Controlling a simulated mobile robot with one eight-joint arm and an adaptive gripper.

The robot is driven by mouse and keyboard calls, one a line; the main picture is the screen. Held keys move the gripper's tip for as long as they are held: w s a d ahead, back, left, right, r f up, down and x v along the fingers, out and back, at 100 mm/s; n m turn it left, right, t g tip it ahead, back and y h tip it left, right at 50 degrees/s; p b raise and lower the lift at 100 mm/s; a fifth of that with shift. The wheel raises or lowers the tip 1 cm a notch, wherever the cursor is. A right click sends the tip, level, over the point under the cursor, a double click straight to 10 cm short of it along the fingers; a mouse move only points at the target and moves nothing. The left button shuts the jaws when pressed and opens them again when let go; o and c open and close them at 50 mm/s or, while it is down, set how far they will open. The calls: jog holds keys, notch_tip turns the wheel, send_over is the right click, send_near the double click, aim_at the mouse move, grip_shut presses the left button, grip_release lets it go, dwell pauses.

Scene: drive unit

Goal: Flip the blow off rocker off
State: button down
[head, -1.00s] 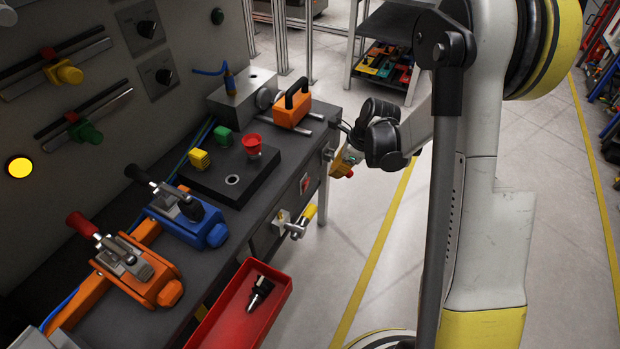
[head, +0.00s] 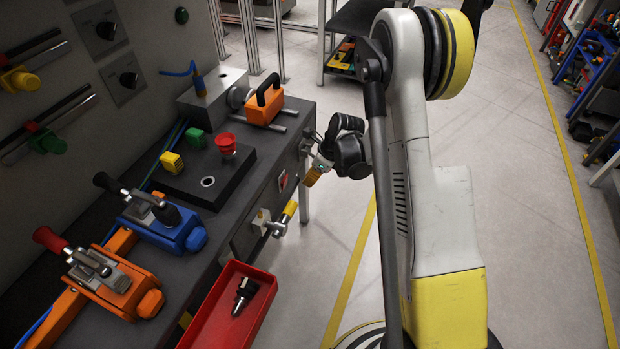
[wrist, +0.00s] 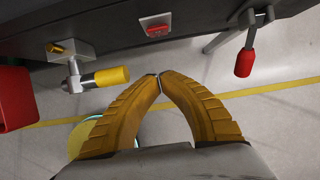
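The rocker is a small red switch in a pale plate on the dark front face of the bench, seen in the head view (head: 282,181) and at the top middle of the wrist view (wrist: 156,27). Which way it is tipped is hard to tell. My gripper (head: 312,180) hangs in front of the bench, to the right of the rocker in the head view. In the wrist view its yellow fingers (wrist: 160,76) meet at the tips with nothing between them. The tips point toward the bench front, below the rocker in the picture and apart from it.
A yellow-handled valve (wrist: 105,77) sticks out left of the rocker, and a red-handled lever (wrist: 245,58) hangs to its right. A red tray (head: 209,318) juts from the bench front. The floor beside the bench is open.

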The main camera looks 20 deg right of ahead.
aim_at(285, 182)
jog(key=w+a+f+b, duration=0.3)
jog(key=w+a+f, duration=0.1)
jog(key=shift+a+f, duration=0.15)
jog(key=shift+a, duration=0.05)
jog(key=shift+w, duration=0.1)
